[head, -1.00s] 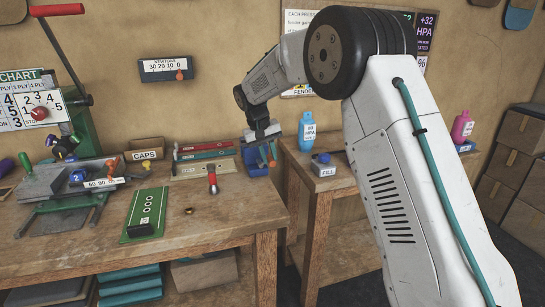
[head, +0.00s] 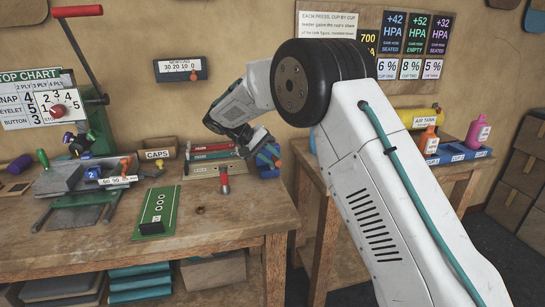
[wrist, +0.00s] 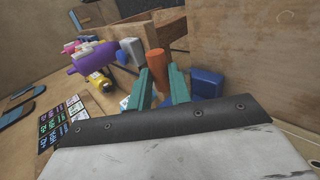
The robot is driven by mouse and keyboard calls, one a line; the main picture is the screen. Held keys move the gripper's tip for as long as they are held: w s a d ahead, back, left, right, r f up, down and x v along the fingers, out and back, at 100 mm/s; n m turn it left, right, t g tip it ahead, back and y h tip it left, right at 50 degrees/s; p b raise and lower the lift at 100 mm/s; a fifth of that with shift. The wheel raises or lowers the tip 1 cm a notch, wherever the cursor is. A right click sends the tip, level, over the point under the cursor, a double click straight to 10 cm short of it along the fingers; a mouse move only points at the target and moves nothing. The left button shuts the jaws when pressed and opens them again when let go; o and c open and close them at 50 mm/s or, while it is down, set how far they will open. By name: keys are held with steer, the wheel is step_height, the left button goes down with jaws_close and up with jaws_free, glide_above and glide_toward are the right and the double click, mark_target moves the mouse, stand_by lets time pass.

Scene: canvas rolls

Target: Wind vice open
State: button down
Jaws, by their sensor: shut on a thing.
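A small blue vice (head: 268,172) stands at the back right corner of the wooden bench. A bit of orange shows on its right side in the head view. My gripper (head: 266,150) reaches down to the vice from above and hides part of it. In the wrist view the two teal fingers of my gripper (wrist: 162,72) stand on either side of an orange handle (wrist: 154,58), shut on it. A blue block (wrist: 206,82), seemingly part of the vice, shows just right of the fingers. The vice's jaw gap cannot be made out.
A red-handled tool (head: 224,180) stands left of the vice by a rack of files (head: 212,152). A green board (head: 157,212) lies further left. A second table (head: 395,172) to the right holds bottles and a yellow air tank (head: 419,117).

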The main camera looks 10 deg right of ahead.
stand_by(0.3)
steer(key=c, duration=1.3)
jaws_free()
steer(key=shift+a, duration=0.1)
steer(key=v, duration=0.7)
steer(key=shift+a+r, duration=0.25)
steer(key=shift+a, duration=0.05)
